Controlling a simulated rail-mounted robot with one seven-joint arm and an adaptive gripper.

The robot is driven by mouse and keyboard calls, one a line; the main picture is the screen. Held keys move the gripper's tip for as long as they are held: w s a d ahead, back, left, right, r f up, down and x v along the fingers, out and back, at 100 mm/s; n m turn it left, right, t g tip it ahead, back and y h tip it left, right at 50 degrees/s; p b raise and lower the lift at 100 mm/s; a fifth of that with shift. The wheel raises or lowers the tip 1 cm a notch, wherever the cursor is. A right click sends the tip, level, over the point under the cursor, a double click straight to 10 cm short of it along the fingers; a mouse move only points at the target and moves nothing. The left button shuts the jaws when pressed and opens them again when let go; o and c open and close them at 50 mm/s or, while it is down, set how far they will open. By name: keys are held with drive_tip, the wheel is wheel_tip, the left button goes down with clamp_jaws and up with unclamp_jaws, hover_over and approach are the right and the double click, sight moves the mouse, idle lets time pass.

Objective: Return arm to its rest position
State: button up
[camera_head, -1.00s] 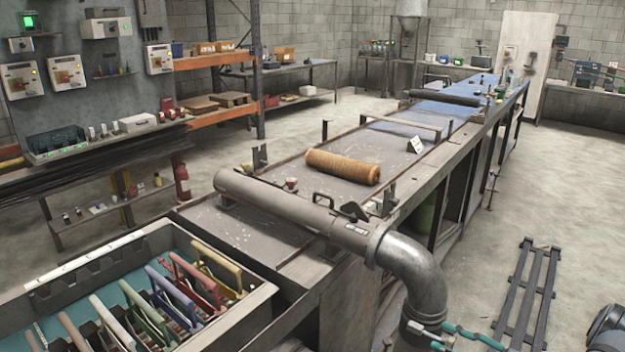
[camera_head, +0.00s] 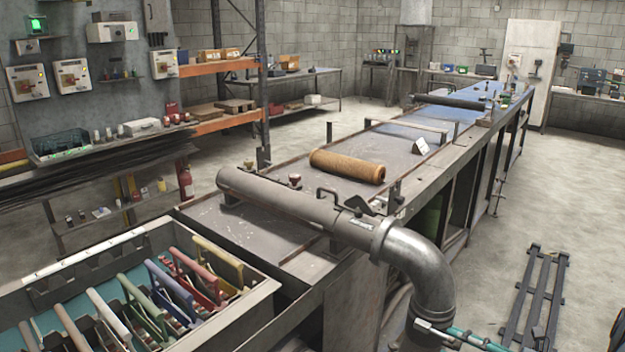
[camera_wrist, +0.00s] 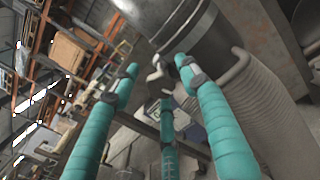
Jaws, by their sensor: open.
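My gripper (camera_head: 428,327) shows at the bottom right of the head view, with teal fingers and grey tips beside the lower end of a grey pipe elbow (camera_head: 419,262). In the wrist view my gripper (camera_wrist: 158,80) has three teal fingers spread apart, open, with nothing held between them. The pipe's metal collar (camera_wrist: 181,22) is close beyond the fingertips there. I cannot tell whether a fingertip touches the pipe. A brown ribbed roll (camera_head: 347,166) lies on the long bench, well away from my gripper.
The long bench (camera_head: 290,213) runs to the back, with a horizontal pipe (camera_head: 285,203) across its near end. A crate (camera_head: 255,300) of coloured-handled frames stands at bottom left. A dark slatted rack (camera_head: 538,300) lies on the floor at right. Most floor at right is clear.

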drive_tip(key=n+b, duration=0.1)
drive_tip(key=n, duration=0.4)
drive_tip(key=shift+b, duration=0.4)
drive_tip(key=shift+s, duration=0.15)
